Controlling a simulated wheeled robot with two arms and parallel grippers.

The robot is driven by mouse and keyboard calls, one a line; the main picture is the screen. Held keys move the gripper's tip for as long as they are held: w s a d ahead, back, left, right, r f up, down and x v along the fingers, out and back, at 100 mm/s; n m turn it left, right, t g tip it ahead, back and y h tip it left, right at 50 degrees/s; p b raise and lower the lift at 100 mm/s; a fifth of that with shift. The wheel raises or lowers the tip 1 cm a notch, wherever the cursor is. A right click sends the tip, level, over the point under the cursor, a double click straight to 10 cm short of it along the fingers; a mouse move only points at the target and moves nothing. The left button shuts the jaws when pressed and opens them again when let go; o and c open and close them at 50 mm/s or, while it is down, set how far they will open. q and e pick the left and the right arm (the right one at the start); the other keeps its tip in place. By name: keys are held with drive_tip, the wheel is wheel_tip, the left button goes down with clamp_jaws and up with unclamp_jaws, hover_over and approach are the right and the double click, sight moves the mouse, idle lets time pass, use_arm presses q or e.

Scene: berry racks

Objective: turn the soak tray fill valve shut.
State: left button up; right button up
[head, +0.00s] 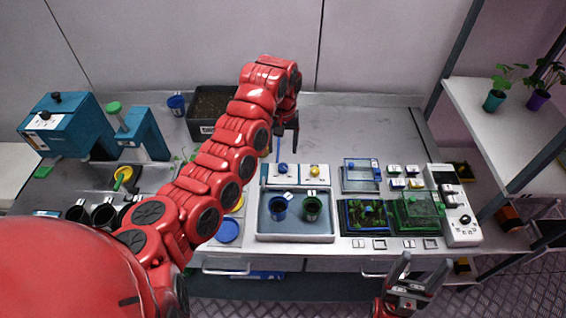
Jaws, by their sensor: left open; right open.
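My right gripper (405,272) is open and empty, low in front of the bench.
Right of the tray are clear lidded boxes (362,176), planted trays (365,216) and a white control unit (458,215). A dark soil bin (212,108) stands behind my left arm. Teal devices (68,125) are at left. The back right bench is clear.

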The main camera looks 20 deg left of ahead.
sight(283, 166)
use_arm(q)
wheel_tip(283, 166, down, 8)
drive_tip(key=shift+f+p, duration=0.2)
drive_tip(key=shift+p, duration=0.45)
clamp_jaws()
